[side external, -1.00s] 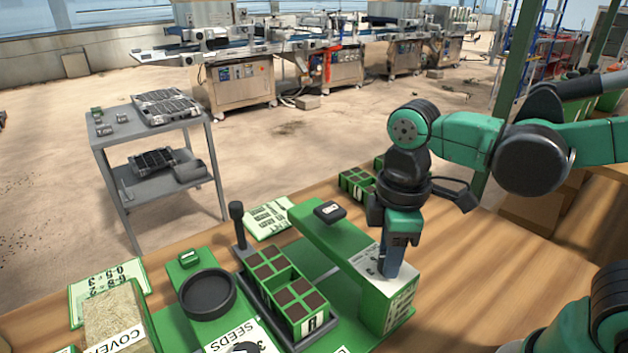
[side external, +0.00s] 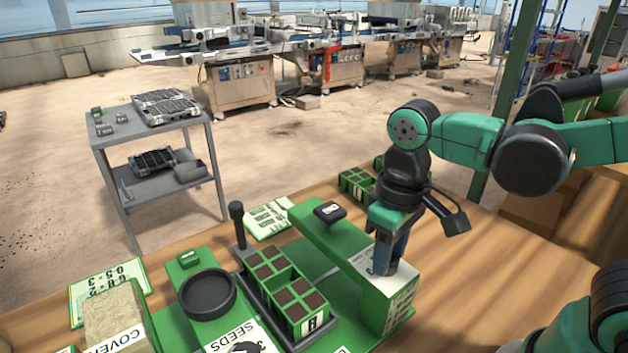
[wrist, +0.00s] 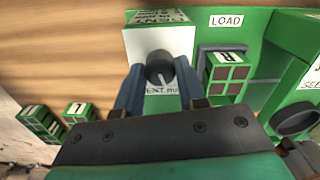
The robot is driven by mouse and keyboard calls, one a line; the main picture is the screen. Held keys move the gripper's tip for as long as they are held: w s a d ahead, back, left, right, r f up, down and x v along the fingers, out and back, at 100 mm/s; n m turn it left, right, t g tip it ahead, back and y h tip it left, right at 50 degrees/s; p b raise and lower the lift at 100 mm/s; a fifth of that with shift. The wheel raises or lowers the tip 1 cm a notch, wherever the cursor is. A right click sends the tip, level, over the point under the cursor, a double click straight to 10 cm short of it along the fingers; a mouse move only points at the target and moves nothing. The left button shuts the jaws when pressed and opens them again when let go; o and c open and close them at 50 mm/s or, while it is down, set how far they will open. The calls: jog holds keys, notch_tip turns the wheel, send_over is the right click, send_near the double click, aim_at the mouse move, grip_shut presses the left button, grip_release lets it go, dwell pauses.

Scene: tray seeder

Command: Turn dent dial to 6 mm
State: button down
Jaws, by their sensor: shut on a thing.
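The dent dial (wrist: 160,68) is a dark round knob with a pale pointer line, on the white label face (wrist: 178,42) of the green seeder machine. My gripper (wrist: 160,92) has its blue-grey fingers on either side of the dial and is shut on it. In the side view my gripper (side external: 388,262) points down onto the top of the green machine post (side external: 398,302), and its fingers hide the dial. The scale on the label is partly covered, and I cannot read which value the pointer marks.
A tray of soil cells (side external: 288,282) sits in the machine beside the post. A black bowl (side external: 207,294) and a COVER block (side external: 117,318) stand at left. Bare wooden table (side external: 490,262) lies at right.

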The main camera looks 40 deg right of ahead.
jog(key=shift+m, duration=1.7)
jog(key=c, duration=0.5)
grip_release()
jog(key=shift+r, duration=0.1)
jog(key=shift+r, duration=2.7)
